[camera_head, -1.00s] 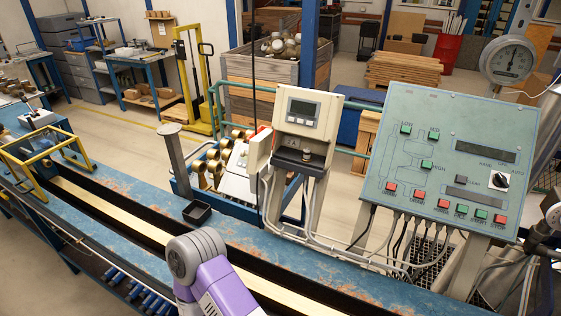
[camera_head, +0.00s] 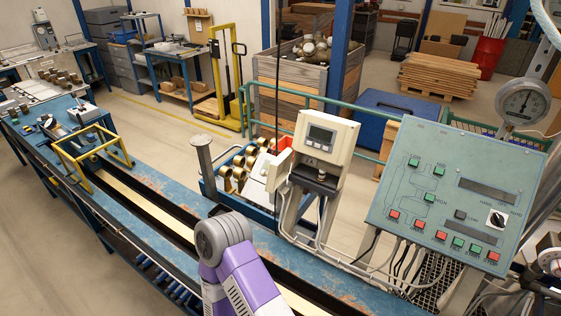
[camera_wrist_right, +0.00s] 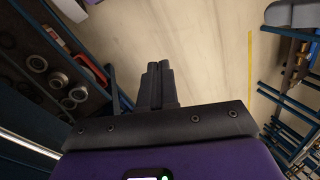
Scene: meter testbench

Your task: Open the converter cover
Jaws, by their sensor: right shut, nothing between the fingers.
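The converter looks to be the pale grey-white box (camera_head: 326,138) with a small display, on a stand behind the blue bench in the head view. A cover on it cannot be clearly told apart, and nothing shows it standing open. The converter is not seen in that view. My left gripper is not in view.
The green control panel (camera_head: 455,195) with coloured buttons stands right of the converter, with cables below. A round gauge (camera_head: 522,102) is behind it. The blue bench (camera_head: 160,190) has a yellow frame (camera_head: 92,152). In the wrist view, round metal parts (camera_wrist_right: 58,80) lie at left.

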